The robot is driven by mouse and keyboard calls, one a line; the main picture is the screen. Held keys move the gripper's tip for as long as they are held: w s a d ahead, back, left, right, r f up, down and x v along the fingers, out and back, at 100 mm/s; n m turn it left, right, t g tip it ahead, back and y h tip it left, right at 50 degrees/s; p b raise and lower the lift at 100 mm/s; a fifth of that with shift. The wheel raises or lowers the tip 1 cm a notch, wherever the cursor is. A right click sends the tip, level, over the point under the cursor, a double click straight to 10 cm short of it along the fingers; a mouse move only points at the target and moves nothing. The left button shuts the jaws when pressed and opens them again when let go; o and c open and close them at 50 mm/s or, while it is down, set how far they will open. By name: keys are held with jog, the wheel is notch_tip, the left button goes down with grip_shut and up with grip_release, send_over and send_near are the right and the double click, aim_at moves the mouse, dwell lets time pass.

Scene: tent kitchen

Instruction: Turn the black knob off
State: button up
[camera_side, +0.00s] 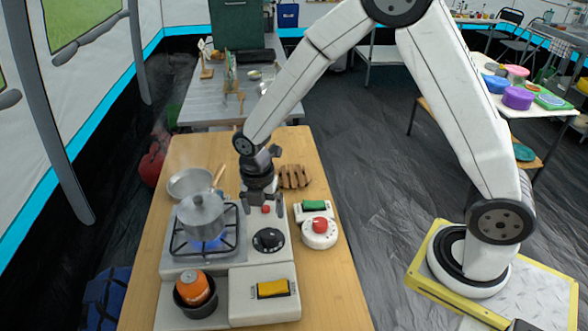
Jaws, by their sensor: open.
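The black knob (269,240) sits on the white top of the stove (240,258), right of the burner. Its exact angle is too small to read. A metal pot (202,216) stands on the burner grate, with a blue flame under it. My gripper (263,212) points down just behind the knob in this view, with its fingers apart and nothing held. A small red spot (266,209) shows between the fingers. The gripper appears apart from the knob, though its exact height above the stove is hard to tell.
A frying pan (190,184) lies behind the pot. A white unit with a red button (320,225) and a green switch (314,205) stand right of the knob. A yellow switch (273,288) and a black bowl (195,300) holding an orange object are in front. A brown slatted piece (295,176) lies behind.

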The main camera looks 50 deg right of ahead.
aim_at(268, 233)
jog(key=shift+s+d+f, duration=0.1)
jog(key=shift+f, duration=1.85)
jog(key=shift+s+f, duration=0.1)
jog(key=shift+f, duration=1.85)
grip_shut()
